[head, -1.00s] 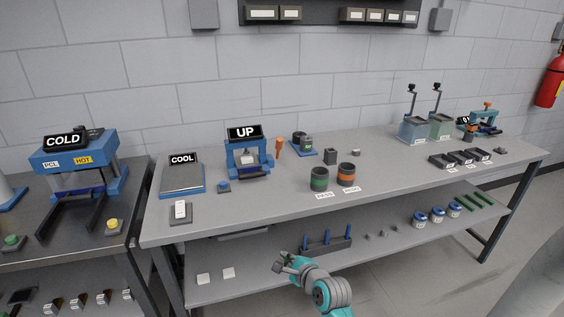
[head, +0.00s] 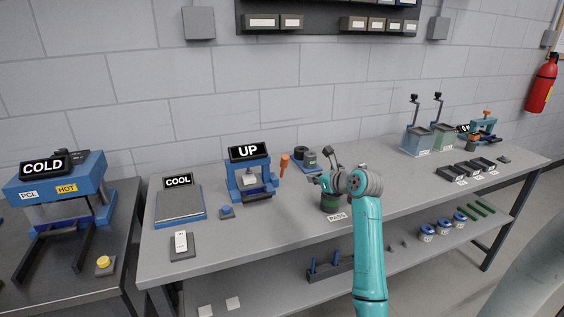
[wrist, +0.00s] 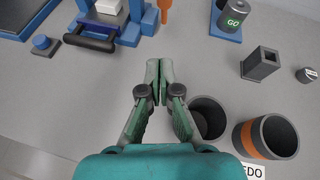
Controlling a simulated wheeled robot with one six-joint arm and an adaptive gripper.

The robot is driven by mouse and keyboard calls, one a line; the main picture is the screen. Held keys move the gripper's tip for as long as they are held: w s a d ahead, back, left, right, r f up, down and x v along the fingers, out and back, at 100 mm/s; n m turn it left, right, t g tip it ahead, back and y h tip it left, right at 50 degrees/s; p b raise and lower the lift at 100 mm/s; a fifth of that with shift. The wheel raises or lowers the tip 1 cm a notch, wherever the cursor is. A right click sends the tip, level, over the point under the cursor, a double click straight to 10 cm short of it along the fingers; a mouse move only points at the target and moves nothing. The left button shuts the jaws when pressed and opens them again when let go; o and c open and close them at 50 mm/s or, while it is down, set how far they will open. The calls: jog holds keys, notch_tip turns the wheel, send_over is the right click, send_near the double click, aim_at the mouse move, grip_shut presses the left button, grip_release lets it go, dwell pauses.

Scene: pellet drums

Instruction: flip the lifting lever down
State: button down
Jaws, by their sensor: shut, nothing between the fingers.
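The blue press (head: 236,190) stands at the middle-left of the bench under a black sign reading UP (head: 250,152). An upright lever with an orange handle (head: 284,164) stands at its right side; the handle's lower part also shows at the top of the wrist view (wrist: 165,8). My gripper (head: 316,180) is over the bench, to the right of and nearer than the lever, apart from it. In the wrist view its fingers (wrist: 159,78) are together and empty, pointing toward the bench's back.
A dark cup (wrist: 212,108) is close beside my fingers, and an orange-banded cup (wrist: 268,138) stands to its right. A small square dark holder (wrist: 260,64) and a GO drum on a blue tray (head: 309,160) are behind. Bare bench lies between my gripper and the press.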

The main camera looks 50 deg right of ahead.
jog(key=shift+w+d+r, duration=0.3)
jog(key=shift+w+d, duration=0.1)
jog(key=shift+d, duration=0.05)
send_near(286, 165)
jog(key=f+x, duration=0.1)
jog(key=x, duration=0.4)
jog(key=shift+w+d+r, duration=0.1)
jog(key=shift+w+d, duration=0.1)
jog(key=shift+w, duration=0.35)
jog(key=shift+d+r, duration=0.1)
jog(key=shift+d, duration=0.05)
